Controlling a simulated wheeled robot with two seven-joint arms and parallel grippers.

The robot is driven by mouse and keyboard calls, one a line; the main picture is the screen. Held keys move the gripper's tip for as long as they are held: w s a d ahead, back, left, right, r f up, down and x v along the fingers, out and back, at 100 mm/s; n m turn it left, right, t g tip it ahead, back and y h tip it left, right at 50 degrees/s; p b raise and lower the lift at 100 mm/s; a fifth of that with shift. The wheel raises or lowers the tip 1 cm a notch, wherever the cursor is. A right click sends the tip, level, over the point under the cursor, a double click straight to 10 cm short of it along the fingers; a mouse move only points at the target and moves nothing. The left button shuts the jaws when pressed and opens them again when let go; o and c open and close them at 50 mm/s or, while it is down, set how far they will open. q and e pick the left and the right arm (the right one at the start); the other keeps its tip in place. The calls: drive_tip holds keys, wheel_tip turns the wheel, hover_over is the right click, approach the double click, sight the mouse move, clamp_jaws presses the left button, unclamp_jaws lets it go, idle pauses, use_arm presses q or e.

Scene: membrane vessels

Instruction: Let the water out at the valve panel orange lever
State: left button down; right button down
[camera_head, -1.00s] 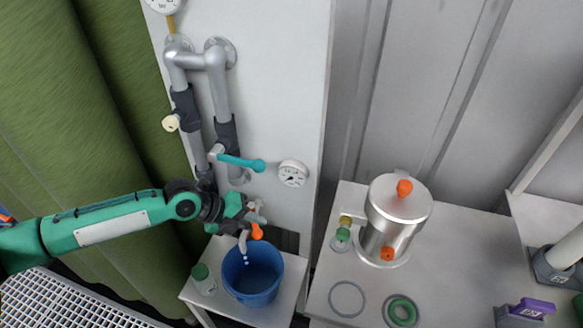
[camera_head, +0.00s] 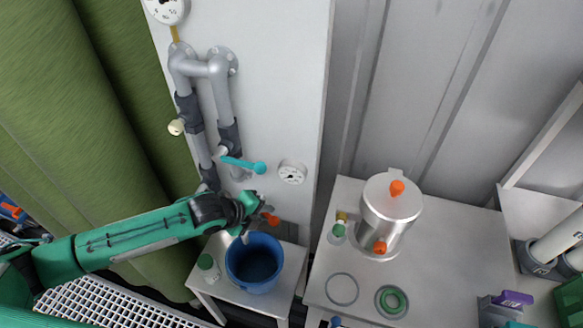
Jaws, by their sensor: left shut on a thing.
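The orange lever (camera_head: 271,219) sits low on the pale valve panel (camera_head: 278,100), at the left of the view. My left gripper (camera_head: 259,206) is shut on it, and the fingers partly cover it. The drain outlet (camera_head: 245,238) shows just below the gripper, above a blue bucket (camera_head: 232,268). The bucket stands upright on a small white table, and its inside looks dark. I cannot make out a stream falling into it. A teal lever (camera_head: 243,164) on the grey pipe is above my gripper. My right gripper is not in view.
A green-capped bottle (camera_head: 207,266) stands left of the bucket. A steel vessel (camera_head: 389,213) with orange knobs stands on the bench at right, with rings in front.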

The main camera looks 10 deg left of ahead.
use_arm(q)
drive_tip(key=shift+w+d+n+t+y+p, duration=0.1)
drive_tip(key=shift+d+n+t+y+p, duration=0.25)
drive_tip(key=shift+n, duration=0.3)
drive_tip(key=shift+w+d+n+t+y+p, duration=0.1)
drive_tip(key=shift+d+n+t+y+p, duration=0.25)
drive_tip(key=shift+n, duration=0.3)
drive_tip(key=n+y+p, duration=0.1)
drive_tip(key=w+n+y+p, duration=0.1)
drive_tip(key=n, duration=0.1)
drive_tip(key=shift+w+d+t+y, duration=0.2)
drive_tip(key=shift+t+y, duration=0.1)
drive_tip(key=shift+t, duration=0.1)
drive_tip(key=c, duration=1.4)
unclamp_jaws()
drive_tip(key=shift+w, duration=0.1)
